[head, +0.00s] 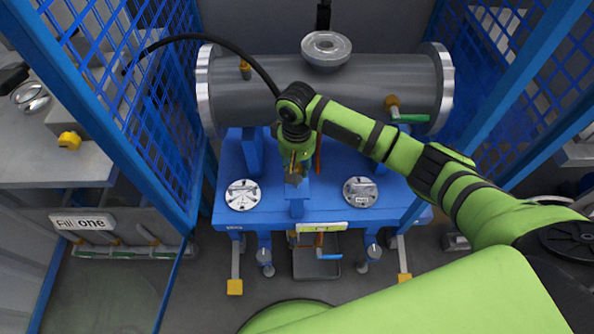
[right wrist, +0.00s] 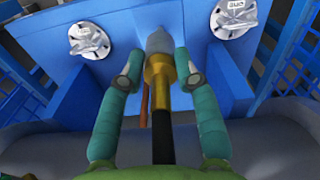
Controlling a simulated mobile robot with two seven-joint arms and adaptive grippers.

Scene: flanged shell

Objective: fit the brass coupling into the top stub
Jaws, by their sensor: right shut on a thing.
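My right gripper (head: 296,160) is shut on the brass coupling (right wrist: 158,75). It hangs in front of the shell, over the blue stand, with its fingers pointing down. In the right wrist view the fingers (right wrist: 157,66) flank the coupling, whose grey end (right wrist: 159,42) points away from the palm. A black hose (right wrist: 163,140) runs back from the coupling. The top stub (head: 326,46) is a round pale flange on top of the grey flanged shell (head: 360,80). It is behind and right of my right gripper, well apart from the coupling. My left gripper is not in view.
Blue mesh panels (head: 90,45) stand on both sides of the shell. The hose (head: 215,38) arcs in from the left panel. Smaller brass fittings (head: 245,68) sit on the shell, one near a green handle (head: 410,118). Two labelled discs (head: 243,195) lie on the blue stand (head: 325,207).

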